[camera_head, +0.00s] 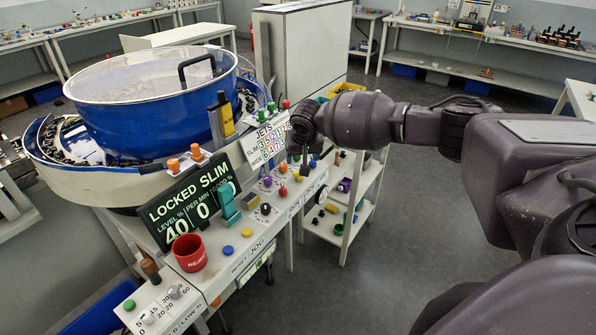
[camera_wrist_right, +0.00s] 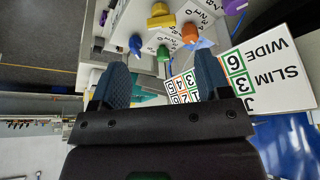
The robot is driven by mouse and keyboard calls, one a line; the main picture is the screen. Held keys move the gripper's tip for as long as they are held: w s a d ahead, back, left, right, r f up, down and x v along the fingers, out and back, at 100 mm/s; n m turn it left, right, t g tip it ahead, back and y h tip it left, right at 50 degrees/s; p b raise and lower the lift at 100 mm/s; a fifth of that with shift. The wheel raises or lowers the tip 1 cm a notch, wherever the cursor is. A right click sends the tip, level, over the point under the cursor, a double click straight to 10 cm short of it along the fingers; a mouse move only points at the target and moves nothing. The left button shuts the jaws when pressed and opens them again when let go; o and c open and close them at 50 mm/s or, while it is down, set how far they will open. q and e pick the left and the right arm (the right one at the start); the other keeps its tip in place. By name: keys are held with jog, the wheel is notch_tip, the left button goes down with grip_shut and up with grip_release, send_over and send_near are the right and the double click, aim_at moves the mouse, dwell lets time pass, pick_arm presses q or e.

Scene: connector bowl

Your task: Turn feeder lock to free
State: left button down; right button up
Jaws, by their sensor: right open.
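The blue bowl feeder (camera_head: 150,125) stands at left with a clear lid. Its dark display (camera_head: 188,208) reads "LOCKED SLIM", with 40 and 0 below. The sloped control panel (camera_head: 222,262) carries several coloured knobs and buttons; I cannot tell which one is the feeder lock. My right gripper (camera_head: 303,160) hangs over the panel's far end, beside the white jets card (camera_head: 264,138). In the right wrist view my right gripper (camera_wrist_right: 162,72) is open and empty, its two blue fingers pointing at knobs: yellow (camera_wrist_right: 160,14), blue (camera_wrist_right: 135,43), green (camera_wrist_right: 163,52) and orange (camera_wrist_right: 190,32). My left gripper is out of view.
A red cup (camera_head: 189,252) and a teal upright piece (camera_head: 228,204) stand on the panel's near part. A white shelf cart (camera_head: 350,215) with small parts stands right of the panel. A tall white cabinet (camera_head: 305,50) is behind. The floor at centre right is clear.

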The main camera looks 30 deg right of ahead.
aim_at(299, 177)
jog(key=b+x, duration=0.1)
jog(key=x, duration=0.7)
jog(key=shift+w+f+b, duration=0.2)
jog(key=shift+f+b, duration=0.1)
jog(key=shift+f, duration=0.05)
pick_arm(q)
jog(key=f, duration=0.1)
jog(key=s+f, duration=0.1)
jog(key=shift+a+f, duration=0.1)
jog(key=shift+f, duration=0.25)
pick_arm(e)
jog(key=shift+c, duration=0.4)
jog(key=c, duration=0.8)
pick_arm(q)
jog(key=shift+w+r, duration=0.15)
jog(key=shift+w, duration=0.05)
pick_arm(e)
jog(key=shift+c, duration=0.2)
